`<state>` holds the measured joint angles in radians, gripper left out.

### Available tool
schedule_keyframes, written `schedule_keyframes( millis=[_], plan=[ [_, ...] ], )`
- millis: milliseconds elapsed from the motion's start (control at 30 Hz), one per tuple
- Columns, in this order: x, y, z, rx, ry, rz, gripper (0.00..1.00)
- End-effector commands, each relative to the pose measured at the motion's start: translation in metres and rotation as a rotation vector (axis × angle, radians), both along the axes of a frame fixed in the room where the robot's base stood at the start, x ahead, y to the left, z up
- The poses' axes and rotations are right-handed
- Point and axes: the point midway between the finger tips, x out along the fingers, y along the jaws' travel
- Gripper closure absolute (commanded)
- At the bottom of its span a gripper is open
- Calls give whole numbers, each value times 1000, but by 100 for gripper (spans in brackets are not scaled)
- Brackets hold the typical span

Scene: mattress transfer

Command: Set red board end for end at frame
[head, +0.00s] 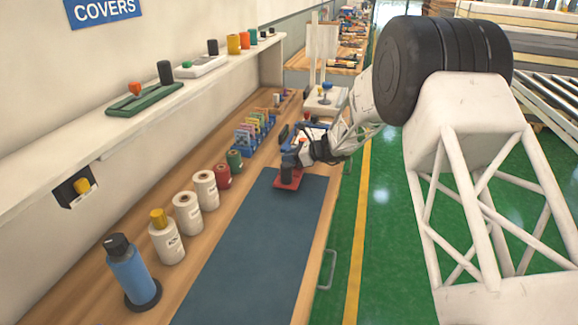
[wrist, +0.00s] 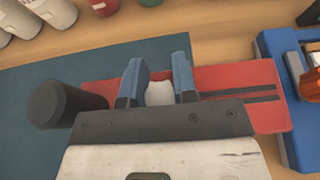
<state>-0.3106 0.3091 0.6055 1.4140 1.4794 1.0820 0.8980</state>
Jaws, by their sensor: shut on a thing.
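The red board (head: 289,181) is over the far end of the dark blue mat in the head view. In the wrist view the red board (wrist: 240,78) lies across the picture, with a black cylinder (wrist: 68,103) at its left end and dark stripes at its right. My gripper (wrist: 157,80) has its two blue fingers shut on a pale knob (wrist: 160,93) of the board. In the head view my gripper (head: 297,163) is above the board, partly hidden by my wrist.
The mat (head: 250,250) is otherwise clear. Spools (head: 188,213), a blue bottle (head: 131,270) and a blue rack of colored items (head: 252,130) line the bench's left side. A shelf above holds a green board (head: 145,100) with knobs.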

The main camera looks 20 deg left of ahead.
Motion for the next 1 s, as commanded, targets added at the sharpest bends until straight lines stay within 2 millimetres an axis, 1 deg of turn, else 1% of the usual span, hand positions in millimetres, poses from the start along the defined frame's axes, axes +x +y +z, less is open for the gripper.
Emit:
schedule_keyframes(
  millis=[200,300,800,833,900,1000],
  plan=[
    [1,1,-25,0,2,-1,100],
    [1,1,-32,0,1,0,100],
    [1,1,-38,0,1,0,100],
    [1,1,-38,0,1,0,72],
    [1,1,-38,0,1,0,62],
    [1,1,-38,0,1,0,48]
  ],
)
